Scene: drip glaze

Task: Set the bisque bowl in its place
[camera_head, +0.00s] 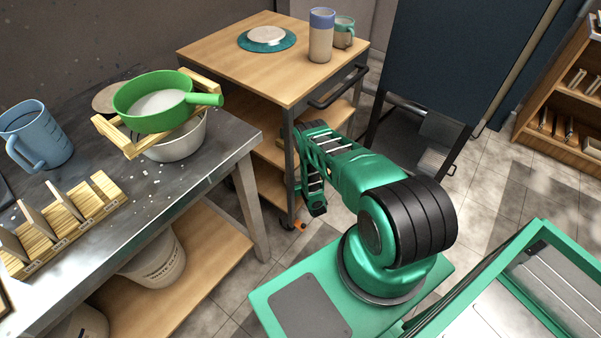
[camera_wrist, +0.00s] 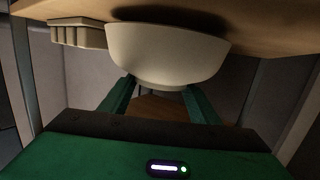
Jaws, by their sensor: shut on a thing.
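The bisque bowl (camera_wrist: 165,55) is a plain cream bowl in the wrist view. Its wide side is toward the top of the picture, close to a wooden surface (camera_wrist: 265,25) that carries a dark shadow. My gripper (camera_wrist: 158,92) is shut on the bowl, its two green fingers at the bowl's narrower lower part. Whether the bowl touches the wood I cannot tell. In the head view my arm reaches down beside the wooden cart (camera_head: 213,52); the bowl and fingertips are hidden there.
A pale ribbed block (camera_wrist: 78,32) sits against the wood left of the bowl. The cart top holds a teal plate (camera_head: 246,43), a blue-rimmed tumbler (camera_head: 320,40) and a mug (camera_head: 344,33). The metal table (camera_head: 165,185) at left bears a green sieve (camera_head: 128,108) and a jug (camera_head: 38,130).

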